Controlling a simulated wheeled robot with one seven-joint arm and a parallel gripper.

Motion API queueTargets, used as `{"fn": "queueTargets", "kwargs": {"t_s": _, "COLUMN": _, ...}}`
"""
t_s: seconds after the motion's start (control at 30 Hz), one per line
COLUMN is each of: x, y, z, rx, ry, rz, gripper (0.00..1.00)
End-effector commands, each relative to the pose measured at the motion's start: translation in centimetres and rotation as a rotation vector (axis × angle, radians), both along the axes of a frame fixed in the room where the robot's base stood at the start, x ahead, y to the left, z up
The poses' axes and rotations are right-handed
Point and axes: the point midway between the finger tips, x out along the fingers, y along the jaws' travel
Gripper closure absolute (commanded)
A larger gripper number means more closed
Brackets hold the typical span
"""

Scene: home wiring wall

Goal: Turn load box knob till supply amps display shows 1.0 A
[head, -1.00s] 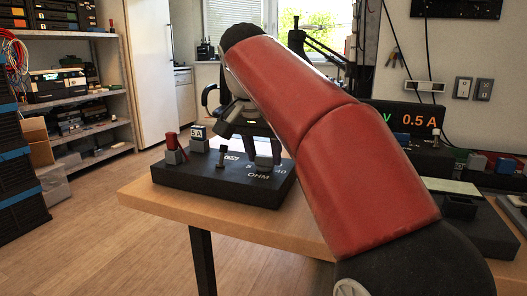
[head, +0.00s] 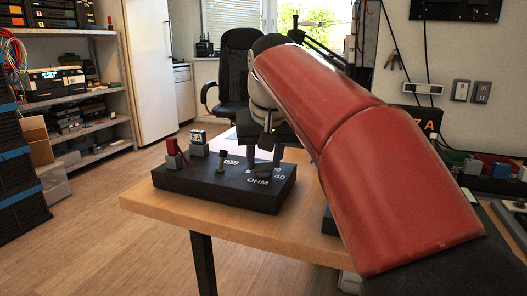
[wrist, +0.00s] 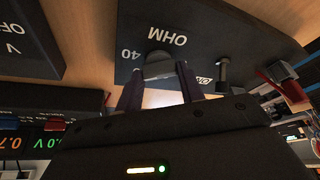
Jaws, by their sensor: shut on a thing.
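The load box (head: 215,190) is a dark box on the wooden table, marked OHM with scale numbers; it also shows in the wrist view (wrist: 215,30). Its round grey knob (wrist: 158,68) sits beside the 40 mark in the wrist view and shows in the head view (head: 263,172). My gripper (wrist: 160,85) is shut on the knob, one finger on each side. The supply display (wrist: 30,142) reads 0.7 in orange in the wrist view, upside down. In the head view my red arm hides most of the display (head: 430,122).
A toggle switch (head: 221,160), a red lever (head: 172,148) and a block marked A (head: 198,137) stand on the load box. The supply and other dark units are at the right, partly behind my arm. The table's front left corner is clear.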

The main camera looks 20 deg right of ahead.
Motion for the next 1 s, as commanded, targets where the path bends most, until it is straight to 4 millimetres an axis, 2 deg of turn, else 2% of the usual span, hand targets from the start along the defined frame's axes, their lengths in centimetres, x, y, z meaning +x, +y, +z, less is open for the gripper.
{"fn": "queueTargets", "kwargs": {"t_s": 0.5, "x": 0.03, "y": -0.23, "z": 0.19, "rx": 0.001, "ry": 0.001, "rz": 0.390, "gripper": 0.85}}
{"fn": "queueTargets", "kwargs": {"t_s": 1.0, "x": 0.05, "y": -0.28, "z": 0.05, "rx": -0.002, "ry": -0.001, "rz": 0.500, "gripper": 0.85}}
